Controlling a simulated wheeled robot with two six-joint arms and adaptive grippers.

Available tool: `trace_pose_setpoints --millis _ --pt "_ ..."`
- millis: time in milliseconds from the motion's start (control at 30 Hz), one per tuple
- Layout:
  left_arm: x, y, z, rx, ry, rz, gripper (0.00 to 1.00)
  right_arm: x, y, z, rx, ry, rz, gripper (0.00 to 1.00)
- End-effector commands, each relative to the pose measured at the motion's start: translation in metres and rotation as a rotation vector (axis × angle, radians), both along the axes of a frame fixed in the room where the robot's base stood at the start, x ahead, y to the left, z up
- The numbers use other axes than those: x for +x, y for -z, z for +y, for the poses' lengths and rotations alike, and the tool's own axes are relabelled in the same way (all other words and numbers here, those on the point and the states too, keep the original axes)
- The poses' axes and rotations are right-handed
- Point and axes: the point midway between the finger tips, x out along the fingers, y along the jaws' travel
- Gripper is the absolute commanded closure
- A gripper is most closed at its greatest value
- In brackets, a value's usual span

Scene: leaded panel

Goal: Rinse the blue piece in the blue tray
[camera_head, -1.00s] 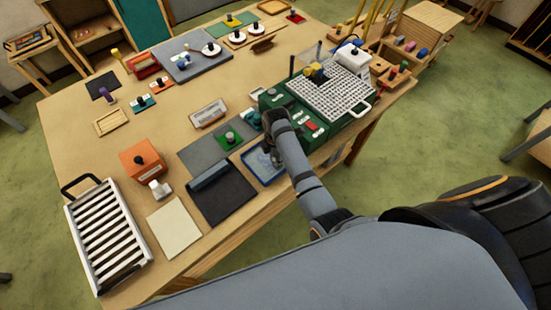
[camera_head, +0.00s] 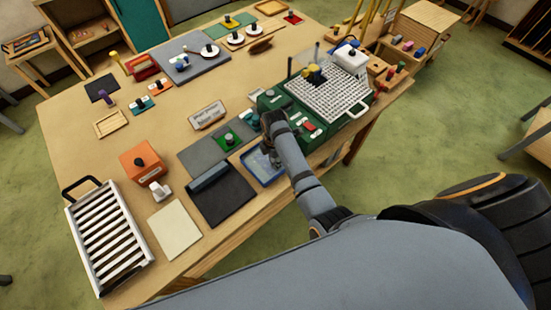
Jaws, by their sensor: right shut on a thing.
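The blue tray (camera_head: 257,171) is a shallow rectangle with a blue rim near the table's front edge. My right gripper (camera_head: 275,157) is pointed down over the tray's right part. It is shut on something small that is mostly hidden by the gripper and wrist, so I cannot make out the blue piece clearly. I cannot tell whether it touches the tray's floor. My left gripper is not in view.
A green machine (camera_head: 318,124) with a white grid top stands right of the tray. A dark mat (camera_head: 222,199) with a roll lies left of it. A green piece with a knob (camera_head: 229,139) sits behind. A white slatted rack (camera_head: 108,240) stands at front left.

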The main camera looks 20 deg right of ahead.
Motion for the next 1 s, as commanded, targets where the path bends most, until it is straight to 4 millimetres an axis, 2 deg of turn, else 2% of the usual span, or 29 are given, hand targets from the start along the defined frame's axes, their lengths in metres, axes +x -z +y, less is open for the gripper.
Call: trace_pose_setpoints --millis 567,1000 --pt "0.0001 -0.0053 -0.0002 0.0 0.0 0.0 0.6 -0.0028 -0.0006 0.0095 0.001 0.0 -0.002 1.0" --pt "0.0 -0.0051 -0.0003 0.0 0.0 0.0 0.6 -0.0015 -0.0003 0.0048 -0.001 0.0 -0.001 1.0"
